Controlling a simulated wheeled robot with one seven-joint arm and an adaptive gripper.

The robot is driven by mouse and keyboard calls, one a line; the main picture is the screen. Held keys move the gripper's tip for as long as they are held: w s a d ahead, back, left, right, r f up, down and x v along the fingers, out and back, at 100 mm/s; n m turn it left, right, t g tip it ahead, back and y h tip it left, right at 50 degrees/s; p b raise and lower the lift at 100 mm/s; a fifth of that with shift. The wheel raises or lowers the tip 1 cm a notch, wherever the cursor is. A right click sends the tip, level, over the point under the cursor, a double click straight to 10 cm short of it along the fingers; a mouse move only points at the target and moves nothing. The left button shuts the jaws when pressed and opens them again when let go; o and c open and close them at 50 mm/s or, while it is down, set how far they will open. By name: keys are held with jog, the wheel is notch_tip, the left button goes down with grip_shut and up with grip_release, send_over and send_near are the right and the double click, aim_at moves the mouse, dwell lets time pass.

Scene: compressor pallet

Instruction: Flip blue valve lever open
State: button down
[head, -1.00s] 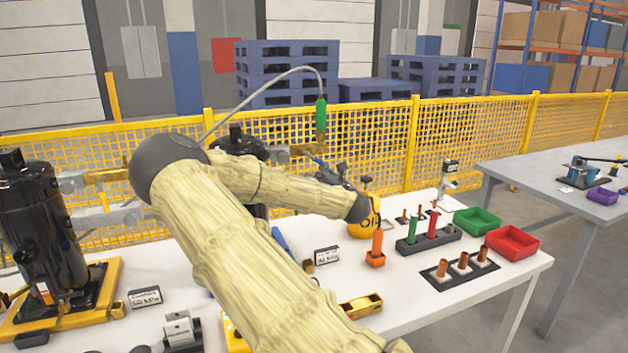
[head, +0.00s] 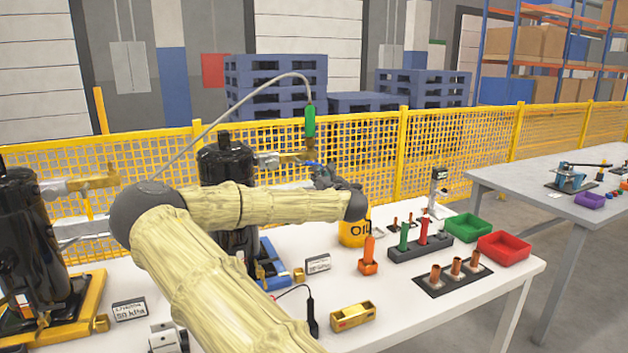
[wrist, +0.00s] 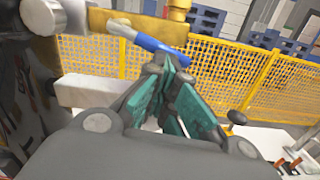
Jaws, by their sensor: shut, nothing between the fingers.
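The blue valve lever (wrist: 155,42) runs down to the right from a pale shank beside the brass valve (wrist: 177,12) in the wrist view. In the head view the lever (head: 313,165) is a small blue strip below the brass fitting (head: 298,157). My gripper (wrist: 168,66) is shut and empty, with teal finger pads. Its tips lie just below the lever's blue end in the picture; I cannot tell whether they touch it. In the head view my gripper (head: 324,172) is small and dark, and its fingertips are hard to make out.
The black compressor (head: 228,168) stands left of the valve. A green-handled hose fitting (head: 310,122) rises above the valve. The yellow oil can (head: 352,232) stands close below my wrist. A yellow mesh fence (head: 450,150) runs behind the table.

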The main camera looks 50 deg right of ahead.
jog(key=shift+w+d+r+n+b, duration=0.15)
jog(key=shift+r+n+b, duration=0.45)
jog(key=shift+n, duration=0.5)
dwell(0.4)
jog(key=shift+f, duration=0.1)
jog(key=s+a+f+b, duration=0.1)
jog(key=s+a+f, duration=0.1)
jog(key=s, duration=0.3)
jog(key=s+a+f+b, duration=0.2)
jog(key=s+a, duration=0.1)
jog(key=s, duration=0.2)
jog(key=shift+f, duration=0.25)
dwell(0.3)
dwell(0.4)
